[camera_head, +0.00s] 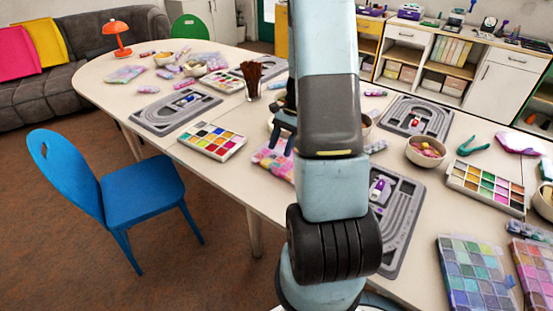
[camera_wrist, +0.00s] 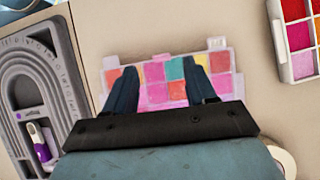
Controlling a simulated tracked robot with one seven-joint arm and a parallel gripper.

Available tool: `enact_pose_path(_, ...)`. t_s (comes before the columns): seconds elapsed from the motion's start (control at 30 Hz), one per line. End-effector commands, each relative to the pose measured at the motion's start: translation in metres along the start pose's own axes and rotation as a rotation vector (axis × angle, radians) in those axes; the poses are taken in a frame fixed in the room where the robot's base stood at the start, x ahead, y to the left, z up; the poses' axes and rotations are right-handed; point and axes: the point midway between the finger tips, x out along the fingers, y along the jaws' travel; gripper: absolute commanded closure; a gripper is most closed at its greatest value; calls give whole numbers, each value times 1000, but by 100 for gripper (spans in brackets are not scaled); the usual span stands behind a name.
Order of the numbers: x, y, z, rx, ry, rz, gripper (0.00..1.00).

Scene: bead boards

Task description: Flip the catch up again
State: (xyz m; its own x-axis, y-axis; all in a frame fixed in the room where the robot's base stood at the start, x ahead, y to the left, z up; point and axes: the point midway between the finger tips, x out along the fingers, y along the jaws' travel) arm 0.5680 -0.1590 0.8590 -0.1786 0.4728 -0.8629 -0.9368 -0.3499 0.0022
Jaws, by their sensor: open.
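A clear bead box (camera_wrist: 158,93) with pink, red, orange and teal compartments lies on the table, under my gripper in the wrist view. Two small pale tabs, which look like catches, stand out from its far edge: a left one (camera_wrist: 111,62) and a right one (camera_wrist: 217,43). I cannot tell for sure whether either is flipped up or down. My gripper (camera_wrist: 160,66) is open and empty, its fingers apart over the box. In the head view the box (camera_head: 272,160) is partly hidden by my arm, and my gripper (camera_head: 284,132) is above its far side.
A grey bead board (camera_wrist: 68,66) with a purple-and-white item lies left of the box in the wrist view. A colour palette (camera_wrist: 292,40) is at the right. In the head view, a cup of brown sticks (camera_head: 252,82) stands behind the box, and bowls are nearby.

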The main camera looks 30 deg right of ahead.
Motion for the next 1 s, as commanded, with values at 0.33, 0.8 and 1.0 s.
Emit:
enact_pose_path(0.33, -53, -1, -1, -1, 2, -1, 45)
enact_pose_path(0.8, -61, -1, 0, 0, 0, 1, 45)
enact_pose_path(1.0, -61, -1, 0, 0, 0, 1, 45)
